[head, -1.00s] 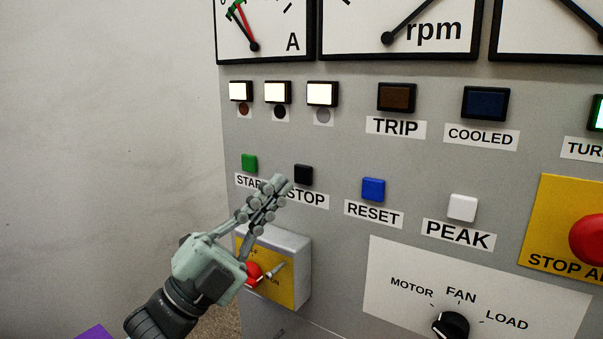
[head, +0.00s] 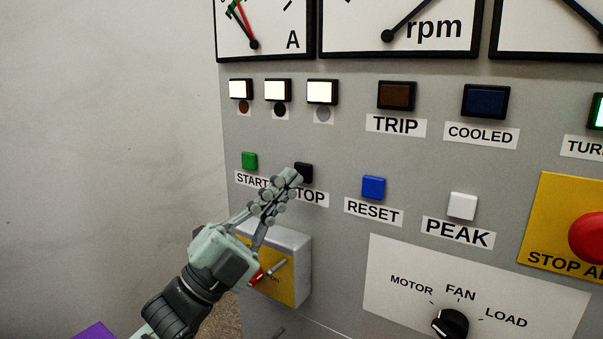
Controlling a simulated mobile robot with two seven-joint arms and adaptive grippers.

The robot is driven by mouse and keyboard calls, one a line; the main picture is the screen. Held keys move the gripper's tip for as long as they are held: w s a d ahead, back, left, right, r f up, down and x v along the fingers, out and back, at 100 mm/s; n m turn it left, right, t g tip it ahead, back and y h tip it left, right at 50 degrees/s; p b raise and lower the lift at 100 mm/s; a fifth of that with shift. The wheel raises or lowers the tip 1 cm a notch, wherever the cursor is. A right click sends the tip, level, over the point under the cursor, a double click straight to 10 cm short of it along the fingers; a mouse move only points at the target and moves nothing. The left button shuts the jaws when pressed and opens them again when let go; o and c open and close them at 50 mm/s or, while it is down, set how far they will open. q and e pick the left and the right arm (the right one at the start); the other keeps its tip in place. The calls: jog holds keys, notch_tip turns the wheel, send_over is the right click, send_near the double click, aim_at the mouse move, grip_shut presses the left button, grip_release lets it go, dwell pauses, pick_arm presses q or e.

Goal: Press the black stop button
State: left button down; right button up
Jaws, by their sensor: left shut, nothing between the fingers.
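The black stop button (head: 305,172) is a small square button on the grey panel, above the STOP label (head: 313,198). My left gripper (head: 288,177) is shut and empty. Its fingertips overlap the left edge of the black button in the head view and cover the first letter of the label. I cannot tell whether the fingertips touch the button. My right gripper is not in view.
The green START button (head: 249,161) is left of the fingers, the blue RESET button (head: 373,188) to the right, then the white PEAK button (head: 462,207). A yellow-faced switch box (head: 296,262) sticks out below, behind my gripper. A red stop button (head: 590,239) is far right.

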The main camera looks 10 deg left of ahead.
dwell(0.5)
pick_arm(q)
jog(key=shift+w, duration=0.2)
jog(key=shift+w+d, duration=0.1)
jog(key=shift+w, duration=0.15)
jog(key=shift+w+d, duration=0.15)
jog(key=shift+w, duration=0.15)
dwell(0.7)
jog(key=shift+w, duration=0.1)
dwell(0.5)
jog(key=shift+s+a, duration=0.25)
jog(key=shift+s, duration=0.6)
